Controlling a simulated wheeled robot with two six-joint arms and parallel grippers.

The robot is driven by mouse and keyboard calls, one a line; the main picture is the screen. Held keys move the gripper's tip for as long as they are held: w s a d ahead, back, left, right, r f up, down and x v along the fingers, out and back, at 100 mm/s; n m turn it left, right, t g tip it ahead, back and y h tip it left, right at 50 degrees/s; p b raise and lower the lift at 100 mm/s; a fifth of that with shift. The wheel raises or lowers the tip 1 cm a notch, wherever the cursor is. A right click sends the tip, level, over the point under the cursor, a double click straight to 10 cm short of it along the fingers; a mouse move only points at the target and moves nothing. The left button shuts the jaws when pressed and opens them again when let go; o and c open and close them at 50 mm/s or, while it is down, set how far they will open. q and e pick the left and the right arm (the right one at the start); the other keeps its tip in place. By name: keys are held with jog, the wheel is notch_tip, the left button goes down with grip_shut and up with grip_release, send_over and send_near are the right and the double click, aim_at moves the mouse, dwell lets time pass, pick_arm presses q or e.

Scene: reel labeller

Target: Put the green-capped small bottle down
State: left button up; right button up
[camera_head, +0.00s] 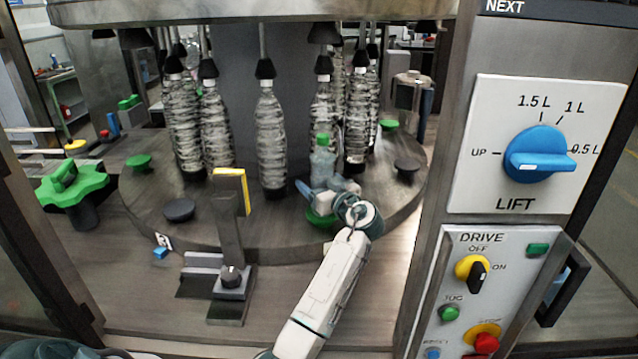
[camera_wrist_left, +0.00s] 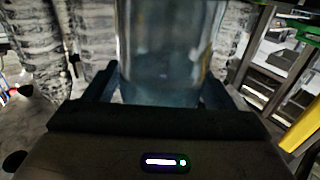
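The green-capped small bottle (camera_head: 323,162) is clear, bluish and upright over the front right of the round turntable (camera_head: 225,228). My left gripper (camera_head: 326,188) is around its lower part. In the left wrist view the bottle (camera_wrist_left: 165,50) fills the space between the two dark fingers (camera_wrist_left: 160,90), which look shut on it. A green pad (camera_head: 320,218) shows just below the gripper on the turntable. The bottle's base is hidden by the gripper, so I cannot tell whether it touches the pad. My right gripper is not in view.
Several large clear bottles (camera_head: 271,140) stand under black nozzles behind the small one. A yellow-edged post (camera_head: 230,205) stands at the front. Dark pads (camera_head: 179,210) and other green pads (camera_head: 138,162) dot the turntable. The control panel (camera_head: 535,150) stands close on the right.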

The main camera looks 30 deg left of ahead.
pick_arm(q)
jog(key=shift+d, duration=0.1)
jog(key=b+v, duration=0.4)
jog(key=v, duration=0.3)
jog(key=shift+s+d, duration=0.1)
jog(key=shift+s, duration=0.05)
dwell(0.4)
